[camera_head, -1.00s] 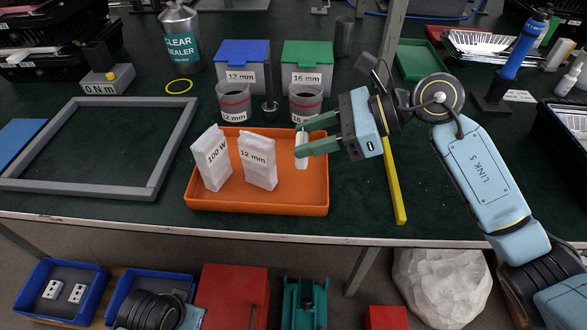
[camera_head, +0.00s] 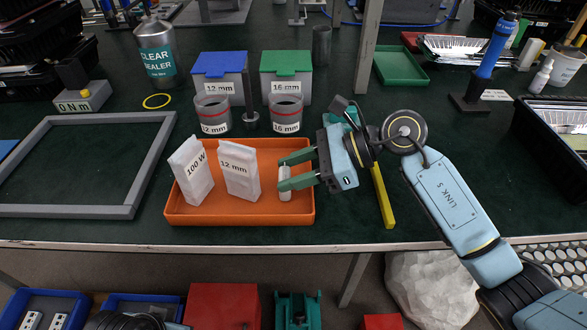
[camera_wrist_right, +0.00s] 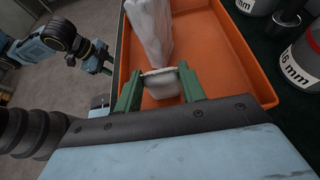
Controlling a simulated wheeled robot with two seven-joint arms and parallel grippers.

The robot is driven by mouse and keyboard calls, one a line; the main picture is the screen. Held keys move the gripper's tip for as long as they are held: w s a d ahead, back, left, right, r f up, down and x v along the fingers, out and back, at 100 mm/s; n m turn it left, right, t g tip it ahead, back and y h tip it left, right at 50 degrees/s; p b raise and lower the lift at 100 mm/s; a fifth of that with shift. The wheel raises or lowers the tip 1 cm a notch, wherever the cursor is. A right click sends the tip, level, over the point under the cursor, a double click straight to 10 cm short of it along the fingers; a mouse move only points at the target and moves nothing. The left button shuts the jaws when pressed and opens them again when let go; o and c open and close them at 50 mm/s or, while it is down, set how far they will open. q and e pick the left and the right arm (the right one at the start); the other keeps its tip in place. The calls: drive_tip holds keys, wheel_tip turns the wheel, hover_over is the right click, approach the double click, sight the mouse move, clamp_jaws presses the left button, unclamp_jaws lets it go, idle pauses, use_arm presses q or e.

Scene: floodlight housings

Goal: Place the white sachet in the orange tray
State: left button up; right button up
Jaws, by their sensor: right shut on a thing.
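The white sachet (camera_head: 285,184) is small and pale and is held between the green fingers of my right gripper (camera_head: 283,171). It is inside the outline of the orange tray (camera_head: 240,214), at its right side, low down; I cannot tell whether it touches the floor. In the right wrist view the sachet (camera_wrist_right: 164,82) sits between both fingertips over the orange floor (camera_wrist_right: 215,50). Two white bags stand in the tray, one marked 100 W (camera_head: 193,172) and one marked 12 mm (camera_head: 239,172). My left gripper (camera_wrist_right: 98,62) shows small in the right wrist view; its opening is unclear.
Two grey cups, 12 mm (camera_head: 213,112) and 16 mm (camera_head: 286,112), stand just behind the tray. A yellow bar (camera_head: 383,196) lies to its right, under my right arm. A grey frame (camera_head: 75,212) lies to the left. A green tray (camera_head: 400,66) is at the back.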

use_arm(q)
drive_tip(key=shift+r, duration=0.15)
use_arm(e)
drive_tip(key=o, duration=1)
drive_tip(key=shift+c, duration=0.2)
drive_tip(key=shift+r, duration=0.2)
use_arm(q)
wheel_tip(320, 180, down, 6)
drive_tip(key=a+p, duration=0.2)
use_arm(e)
drive_tip(key=v, duration=1.2)
use_arm(q)
drive_tip(key=shift+w, duration=0.15)
use_arm(e)
drive_tip(key=shift+f, duration=0.1)
